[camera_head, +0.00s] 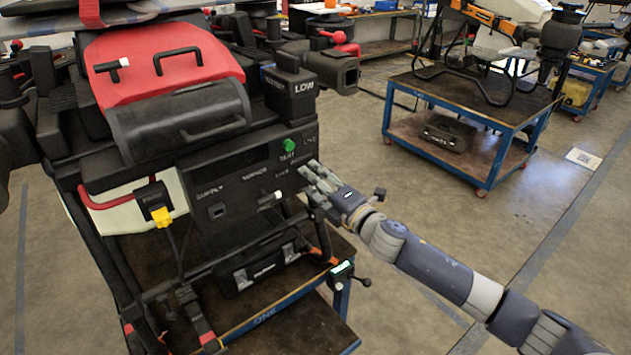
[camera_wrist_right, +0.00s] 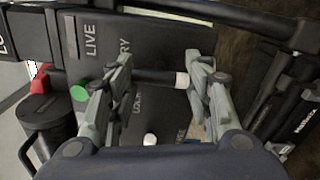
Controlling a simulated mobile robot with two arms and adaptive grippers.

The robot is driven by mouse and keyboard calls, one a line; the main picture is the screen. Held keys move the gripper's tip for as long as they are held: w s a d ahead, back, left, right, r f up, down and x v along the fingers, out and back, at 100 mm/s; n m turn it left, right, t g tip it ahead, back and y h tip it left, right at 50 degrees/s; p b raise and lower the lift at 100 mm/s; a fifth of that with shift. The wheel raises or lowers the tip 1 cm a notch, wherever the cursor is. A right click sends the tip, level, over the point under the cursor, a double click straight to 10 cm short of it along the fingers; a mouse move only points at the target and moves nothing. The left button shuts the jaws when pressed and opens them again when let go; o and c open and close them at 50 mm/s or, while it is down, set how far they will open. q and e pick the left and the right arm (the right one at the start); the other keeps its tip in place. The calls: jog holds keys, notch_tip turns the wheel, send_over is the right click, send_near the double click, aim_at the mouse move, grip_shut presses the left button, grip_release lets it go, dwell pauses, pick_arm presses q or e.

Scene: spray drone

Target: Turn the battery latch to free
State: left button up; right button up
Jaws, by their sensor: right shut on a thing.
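The drone's dark panel (camera_head: 225,180) faces me, with LIVE and LOCK lettering on its right part. The battery latch (camera_wrist_right: 155,76), a short dark bar with a white end, lies between the fingers of my right gripper (camera_wrist_right: 162,72) in the wrist view. In the head view my right gripper (camera_head: 314,174) is at the panel's right edge, shut on that latch and hiding it. The LOCK word shows just below the bar in the wrist view. A black box marked LOW (camera_head: 291,92) stands above the panel. My left gripper is out of view.
A green button (camera_head: 289,145) and a white-tipped lever (camera_head: 270,198) are close to my gripper. The drone stands on a blue-framed cart (camera_head: 265,318). Floor to the right is clear up to another cart (camera_head: 480,150).

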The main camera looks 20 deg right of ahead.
jog(key=shift+f, duration=0.15)
jog(key=o, duration=1)
jog(key=shift+o, duration=0.2)
jog(key=v, duration=1.2)
